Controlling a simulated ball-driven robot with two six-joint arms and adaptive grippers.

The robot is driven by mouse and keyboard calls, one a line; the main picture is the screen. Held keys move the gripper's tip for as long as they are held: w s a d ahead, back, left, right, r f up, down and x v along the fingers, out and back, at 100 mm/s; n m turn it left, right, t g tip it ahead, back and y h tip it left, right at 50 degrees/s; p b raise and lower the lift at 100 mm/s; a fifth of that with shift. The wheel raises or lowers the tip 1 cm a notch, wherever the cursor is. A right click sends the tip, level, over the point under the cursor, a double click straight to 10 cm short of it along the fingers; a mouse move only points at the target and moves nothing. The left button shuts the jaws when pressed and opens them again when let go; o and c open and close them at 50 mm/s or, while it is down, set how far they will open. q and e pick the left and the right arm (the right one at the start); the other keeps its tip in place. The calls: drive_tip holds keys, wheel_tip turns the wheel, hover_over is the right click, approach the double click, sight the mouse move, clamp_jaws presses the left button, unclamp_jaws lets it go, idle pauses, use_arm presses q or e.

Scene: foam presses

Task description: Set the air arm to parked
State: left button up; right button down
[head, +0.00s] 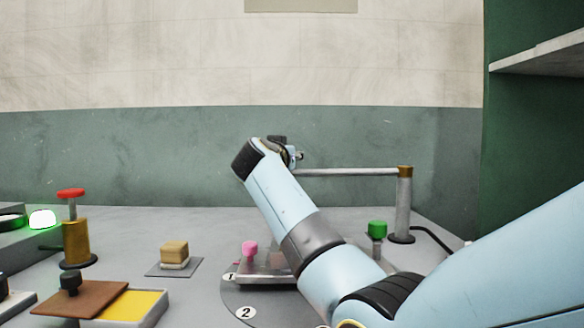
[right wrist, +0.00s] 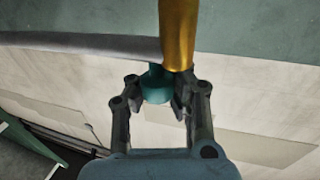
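The air arm (head: 350,172) is a thin grey horizontal bar on an upright post with a brass cap (head: 405,172), at the right of the bench in the head view. It points left from the post. In the right wrist view its bar (right wrist: 85,42) meets a brass cylinder (right wrist: 178,30) with a teal knob (right wrist: 155,84) beside it. My right gripper (right wrist: 160,95) has its fingers on both sides of this knob, seemingly closed against it. In the head view my right gripper (head: 292,155) is at the bar's left end, partly hidden by my wrist. My left gripper is out of view.
A pink knob (head: 250,248) and a green knob (head: 377,229) stand near my forearm, above a numbered disc (head: 262,316). A red-topped brass post (head: 75,225), a foam block (head: 174,252), and a yellow pad (head: 133,305) are at left. A green cabinet (head: 530,140) stands right.

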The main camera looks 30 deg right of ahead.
drive_tip(key=shift+w+a, duration=0.15)
drive_tip(key=c, duration=1.5)
unclamp_jaws()
drive_tip(key=shift+w+a, duration=0.1)
drive_tip(key=shift+a, duration=0.1)
drive_tip(key=o, duration=0.4)
drive_tip(key=shift+o, duration=0.2)
drive_tip(key=shift+d, duration=0.1)
drive_tip(key=v, duration=0.7)
drive_tip(key=shift+s, duration=0.2)
